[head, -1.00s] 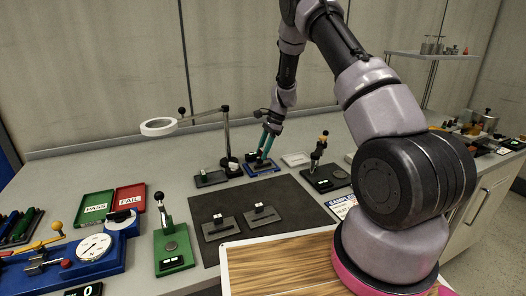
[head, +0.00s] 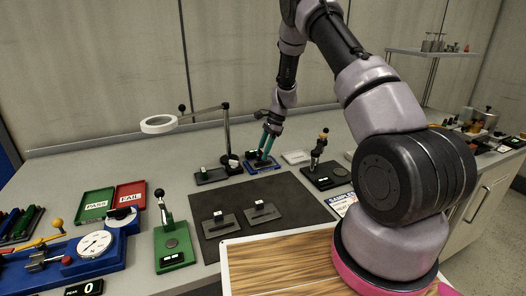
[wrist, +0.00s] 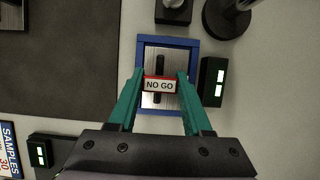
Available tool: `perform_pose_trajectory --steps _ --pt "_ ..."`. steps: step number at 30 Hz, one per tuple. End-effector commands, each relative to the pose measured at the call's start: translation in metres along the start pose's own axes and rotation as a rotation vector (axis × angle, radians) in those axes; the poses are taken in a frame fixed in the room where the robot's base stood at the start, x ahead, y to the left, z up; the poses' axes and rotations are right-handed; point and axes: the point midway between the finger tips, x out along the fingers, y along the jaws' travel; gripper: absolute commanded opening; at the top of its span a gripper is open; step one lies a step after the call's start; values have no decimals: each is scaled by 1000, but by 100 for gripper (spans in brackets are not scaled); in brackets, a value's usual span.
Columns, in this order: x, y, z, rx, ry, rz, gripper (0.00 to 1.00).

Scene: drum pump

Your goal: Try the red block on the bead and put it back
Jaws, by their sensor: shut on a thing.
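My gripper (wrist: 161,88) has teal fingers and is shut on a small block (wrist: 160,86) with a red border and a white "NO GO" label. In the wrist view the block is over a grey plate (wrist: 148,53) inside a blue-framed holder (wrist: 166,40). A dark bar, likely the bead (wrist: 160,65), runs across the plate and passes under the block. I cannot tell whether the block touches it. In the head view my gripper (head: 264,152) reaches down to the blue holder (head: 252,172) at the back of the bench, and its fingers hide the block.
Two grey plates (head: 220,228) lie on the dark mat (head: 285,200). A magnifier lamp (head: 159,124) stands left of the holder, a black stand (head: 322,178) right. Green PASS (head: 95,205) and red FAIL (head: 130,196) trays and a green clamp (head: 172,245) are at left.

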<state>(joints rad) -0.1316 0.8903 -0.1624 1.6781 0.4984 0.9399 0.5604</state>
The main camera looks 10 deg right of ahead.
Motion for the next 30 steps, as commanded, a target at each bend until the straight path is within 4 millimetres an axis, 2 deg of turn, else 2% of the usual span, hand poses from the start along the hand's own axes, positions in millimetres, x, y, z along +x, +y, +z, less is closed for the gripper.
perform_pose_trajectory --steps 30 --pt "19 2 -8 2 2 6 0"
